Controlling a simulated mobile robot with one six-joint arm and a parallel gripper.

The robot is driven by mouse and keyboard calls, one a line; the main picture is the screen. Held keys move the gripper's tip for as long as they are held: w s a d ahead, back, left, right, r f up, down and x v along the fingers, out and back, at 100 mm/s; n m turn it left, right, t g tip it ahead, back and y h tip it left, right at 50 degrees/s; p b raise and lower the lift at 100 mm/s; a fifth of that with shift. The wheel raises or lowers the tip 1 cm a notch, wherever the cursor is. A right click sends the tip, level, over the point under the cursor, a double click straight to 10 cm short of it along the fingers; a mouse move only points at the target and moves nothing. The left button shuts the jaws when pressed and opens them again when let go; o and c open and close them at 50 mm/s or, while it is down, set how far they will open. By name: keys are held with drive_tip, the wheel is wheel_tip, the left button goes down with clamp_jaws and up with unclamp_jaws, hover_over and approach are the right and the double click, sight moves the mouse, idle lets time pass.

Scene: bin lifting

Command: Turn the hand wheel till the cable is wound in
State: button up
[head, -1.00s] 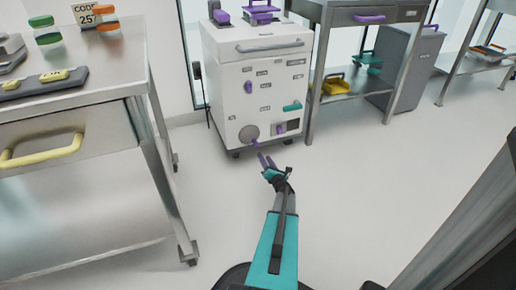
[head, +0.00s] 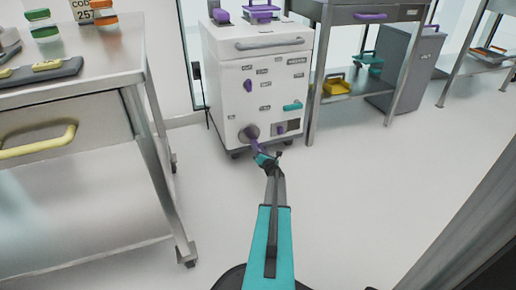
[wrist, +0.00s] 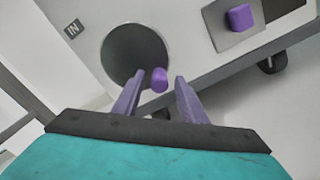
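The hand wheel (head: 248,133) is a grey disc low on the left of the white cabinet's front (head: 240,100). In the wrist view the wheel (wrist: 130,48) fills the upper middle, and its purple crank knob (wrist: 159,80) sticks out at its lower right edge. My gripper (head: 256,147) reaches to the wheel. In the wrist view my gripper (wrist: 157,76) is open, with a purple finger on each side of the knob and a gap to it. A thin dark line, perhaps the cable, shows at the cabinet's left side; I cannot be sure.
An "IN" label (wrist: 72,29) is beside the wheel. A purple knob (wrist: 239,18) on a metal plate is to its right. A steel table (head: 130,75) stands on the left, a steel shelf bench (head: 345,98) on the right. The floor between is clear.

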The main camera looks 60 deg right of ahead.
drive_tip(key=shift+c, duration=0.4)
clamp_jaws()
idle(0.4)
drive_tip(key=shift+a+f+m, duration=0.1)
drive_tip(key=shift+a+m, duration=0.05)
drive_tip(key=shift+m, duration=0.25)
